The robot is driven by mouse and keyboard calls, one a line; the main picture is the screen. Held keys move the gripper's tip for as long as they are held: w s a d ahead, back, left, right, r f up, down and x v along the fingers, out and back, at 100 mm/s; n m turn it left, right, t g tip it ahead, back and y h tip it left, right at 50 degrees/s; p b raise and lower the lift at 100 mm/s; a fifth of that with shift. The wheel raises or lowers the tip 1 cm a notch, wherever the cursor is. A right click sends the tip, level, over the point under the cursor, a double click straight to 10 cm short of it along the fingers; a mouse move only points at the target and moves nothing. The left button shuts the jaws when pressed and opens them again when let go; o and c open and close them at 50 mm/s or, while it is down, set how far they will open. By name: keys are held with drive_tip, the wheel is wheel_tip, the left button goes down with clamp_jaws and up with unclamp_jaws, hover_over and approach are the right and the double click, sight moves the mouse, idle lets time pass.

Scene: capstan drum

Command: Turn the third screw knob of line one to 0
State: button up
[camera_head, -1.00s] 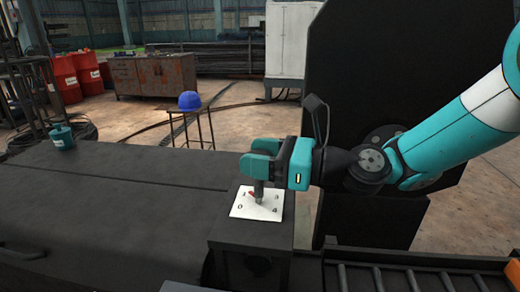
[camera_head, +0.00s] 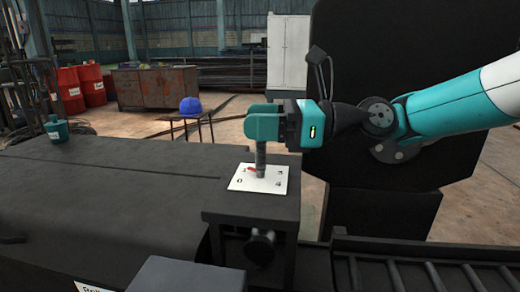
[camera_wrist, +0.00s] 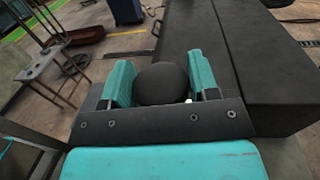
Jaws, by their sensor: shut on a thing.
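A knob with a grey upright stem (camera_head: 262,160) rises from a white square dial plate (camera_head: 273,186) on top of a black box. Figures 1, 3, 0 and 4 are legible on the plate. A small red pointer (camera_head: 252,169) at the stem's foot points left, close to the 1. My gripper (camera_head: 262,125) is at the top of the stem, shut on the knob. In the wrist view the teal fingers of my gripper (camera_wrist: 160,70) flank the round dark knob top (camera_wrist: 162,87).
A round black hand knob (camera_head: 261,246) is on the front of the black box (camera_head: 225,235). A long dark cover (camera_head: 100,185) lies left, with a teal pot (camera_head: 57,131) at its far end. A blue helmet (camera_head: 190,105) sits on a stool behind. A ribbed rail (camera_head: 400,275) runs right.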

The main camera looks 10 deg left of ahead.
drive_tip(key=shift+w+d+b, duration=0.15)
drive_tip(key=shift+w+b, duration=0.05)
drive_tip(key=shift+b, duration=0.75)
drive_tip(key=o, duration=0.9)
drive_tip(key=shift+c, duration=0.2)
drive_tip(key=shift+s, duration=0.1)
wheel_tip(320, 180, up, 20)
drive_tip(key=p, duration=0.8)
drive_tip(key=shift+o, duration=0.2)
